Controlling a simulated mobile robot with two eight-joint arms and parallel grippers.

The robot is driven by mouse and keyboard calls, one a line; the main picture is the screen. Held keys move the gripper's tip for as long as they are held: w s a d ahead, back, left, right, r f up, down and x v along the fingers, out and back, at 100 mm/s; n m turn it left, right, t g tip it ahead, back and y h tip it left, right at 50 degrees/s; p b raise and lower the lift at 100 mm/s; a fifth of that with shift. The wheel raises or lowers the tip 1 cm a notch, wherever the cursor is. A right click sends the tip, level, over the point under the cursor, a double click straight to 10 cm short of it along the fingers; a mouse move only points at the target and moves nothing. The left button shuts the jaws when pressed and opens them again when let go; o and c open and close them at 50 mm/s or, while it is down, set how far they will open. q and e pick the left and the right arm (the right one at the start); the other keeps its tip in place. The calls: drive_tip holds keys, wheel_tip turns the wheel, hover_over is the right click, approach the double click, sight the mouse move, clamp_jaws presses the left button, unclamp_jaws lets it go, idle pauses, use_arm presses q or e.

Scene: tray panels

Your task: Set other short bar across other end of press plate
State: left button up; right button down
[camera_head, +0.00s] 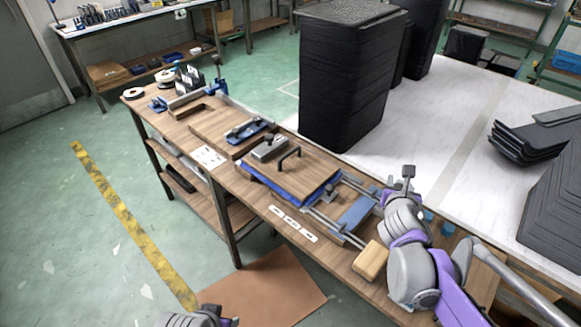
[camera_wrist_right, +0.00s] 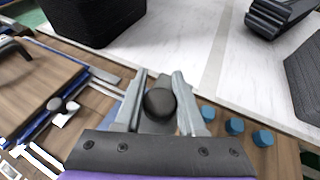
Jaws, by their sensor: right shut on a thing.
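The press plate (camera_head: 300,180) is a wooden board with a black arched handle, lying over a blue frame on the bench. A grey metal block with a dark knob (camera_head: 268,148) sits at its far-left end. My right gripper (camera_head: 402,182) is above the bench, right of the plate and apart from it. In the right wrist view its fingers (camera_wrist_right: 157,105) are shut on a grey piece with a dark round knob (camera_wrist_right: 159,103), which looks like the short bar; its length is mostly hidden. Only part of my left arm shows at the bottom edge; its jaws are unclear.
Metal rails and a blue plate (camera_head: 357,214) extend right of the press plate. A wooden block (camera_head: 370,260) lies near the front edge. Several blue caps (camera_wrist_right: 234,126) stand right of my gripper. Tall stacked black trays (camera_head: 345,80) rise behind the bench.

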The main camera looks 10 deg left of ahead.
drive_tip(key=shift+r, duration=0.1)
wheel_tip(320, 180, down, 10)
drive_tip(key=shift+f+b, duration=0.1)
drive_tip(key=shift+b, duration=1.05)
drive_tip(key=c, duration=0.5)
unclamp_jaws()
